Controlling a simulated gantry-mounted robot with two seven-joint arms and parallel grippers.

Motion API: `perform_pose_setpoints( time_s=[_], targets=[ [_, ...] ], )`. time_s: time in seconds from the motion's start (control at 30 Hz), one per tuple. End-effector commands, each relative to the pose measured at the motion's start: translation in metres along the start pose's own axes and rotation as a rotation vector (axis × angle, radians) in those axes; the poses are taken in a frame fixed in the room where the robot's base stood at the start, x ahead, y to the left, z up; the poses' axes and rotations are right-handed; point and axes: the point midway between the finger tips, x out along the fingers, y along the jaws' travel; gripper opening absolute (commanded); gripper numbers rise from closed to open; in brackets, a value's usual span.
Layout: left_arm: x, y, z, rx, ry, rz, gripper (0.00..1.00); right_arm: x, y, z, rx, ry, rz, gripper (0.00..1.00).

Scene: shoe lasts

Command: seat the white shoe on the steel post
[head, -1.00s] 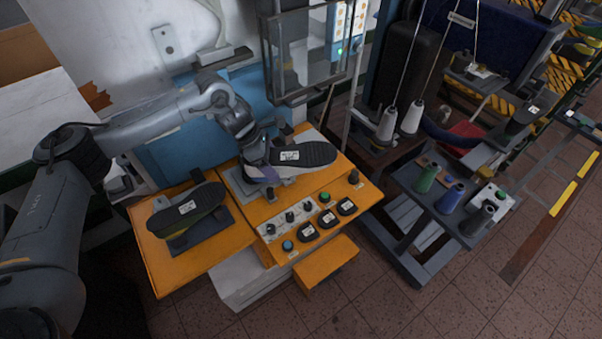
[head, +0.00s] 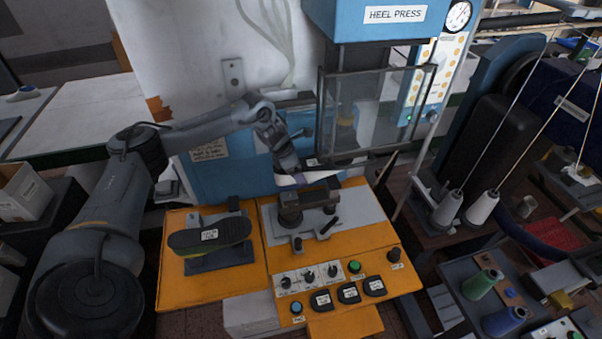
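The white shoe (head: 324,174) is sole up behind the post, partly under the clear guard, with a dark sole and a white side. My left gripper (head: 288,172) is at its left end and appears shut on it, though the fingers are small and partly hidden. The steel post (head: 308,197) stands on a grey plate on the orange table, in front of the shoe. The post's top is bare, and the shoe looks apart from it. My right gripper is not in view.
A dark-soled shoe with an olive side (head: 208,236) sits sole up on a stand at left. The clear guard (head: 375,112) of the heel press hangs close behind the post. Buttons and a control panel (head: 308,277) line the table's front.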

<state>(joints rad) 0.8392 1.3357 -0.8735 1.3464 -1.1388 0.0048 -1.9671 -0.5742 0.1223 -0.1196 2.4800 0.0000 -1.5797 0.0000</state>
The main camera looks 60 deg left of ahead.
Motion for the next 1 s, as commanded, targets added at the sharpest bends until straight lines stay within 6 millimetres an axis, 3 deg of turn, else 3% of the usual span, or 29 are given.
perform_pose_setpoints(
  time_s=[0.6, 1.0],
  targets=[
    [0.029, 0.001, -0.012, -0.002, -0.005, 0.002, 0.10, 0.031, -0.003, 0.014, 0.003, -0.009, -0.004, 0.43],
    [0.048, 0.001, -0.020, -0.001, -0.006, 0.002, 0.10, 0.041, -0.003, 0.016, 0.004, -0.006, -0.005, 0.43]
  ],
)
